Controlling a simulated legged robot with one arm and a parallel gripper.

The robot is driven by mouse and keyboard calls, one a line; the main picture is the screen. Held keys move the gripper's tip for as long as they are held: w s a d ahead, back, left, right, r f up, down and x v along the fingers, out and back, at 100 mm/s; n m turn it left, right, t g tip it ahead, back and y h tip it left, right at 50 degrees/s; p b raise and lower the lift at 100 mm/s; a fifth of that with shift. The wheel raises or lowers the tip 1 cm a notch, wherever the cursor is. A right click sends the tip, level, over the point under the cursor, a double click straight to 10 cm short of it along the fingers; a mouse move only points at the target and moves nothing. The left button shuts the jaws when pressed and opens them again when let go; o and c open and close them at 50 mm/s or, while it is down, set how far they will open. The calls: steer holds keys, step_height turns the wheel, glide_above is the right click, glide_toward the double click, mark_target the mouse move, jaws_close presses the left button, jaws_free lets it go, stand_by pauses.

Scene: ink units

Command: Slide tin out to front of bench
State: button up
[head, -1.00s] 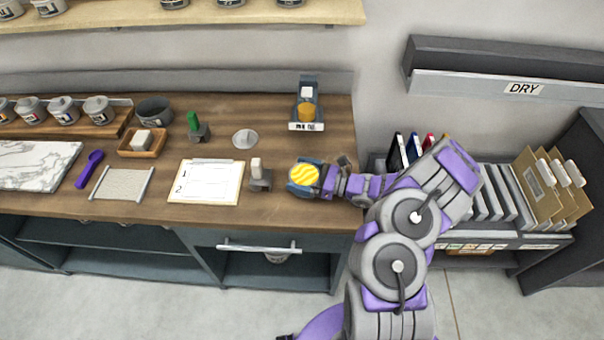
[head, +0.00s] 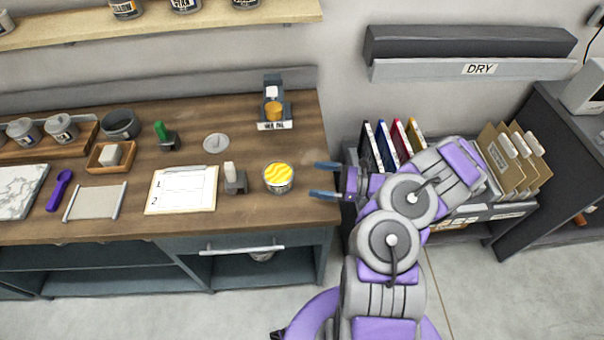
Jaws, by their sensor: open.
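An open tin (head: 278,178) with yellow, wavy-patterned contents stands upright on the wooden bench (head: 255,212), near its right end and a little back from the front edge. My gripper (head: 316,180) is just right of the tin, with its two blue fingers spread and pointing left at it. A gap shows between the fingertips and the tin, and nothing is between the fingers.
A small stamp-like block (head: 234,180) stands close left of the tin, beside a clipboard (head: 182,190). A round lid (head: 216,143) and a scale-like stand (head: 273,105) are behind. Bench in front of the tin is clear. Binders (head: 392,143) stand to the right.

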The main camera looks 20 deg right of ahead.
steer(key=shift+v, duration=1.7)
steer(key=s+a+r+n+g, duration=0.3)
steer(key=a+r+n+g, duration=0.75)
steer(key=a+r, duration=0.5)
steer(key=s+a+r+n+g+h, duration=0.2)
steer(key=s+a+r+n+h, duration=0.15)
steer(key=s, duration=0.25)
steer(key=s+a+r+n+g+h, duration=0.2)
steer(key=s+a+n+h, duration=0.1)
steer(key=s+n, duration=0.25)
steer(key=s+d+n+t+h, duration=0.2)
steer(key=s+d+h, duration=0.2)
steer(key=s, duration=0.3)
steer(key=s+d+r+n+t+h+b, duration=0.1)
steer(key=s+d+h, duration=0.3)
steer(key=s, duration=0.4)
steer(key=shift+s+r+n+t+h, duration=0.3)
steer(key=shift+n+h, duration=0.25)
steer(key=shift+n, duration=0.3)
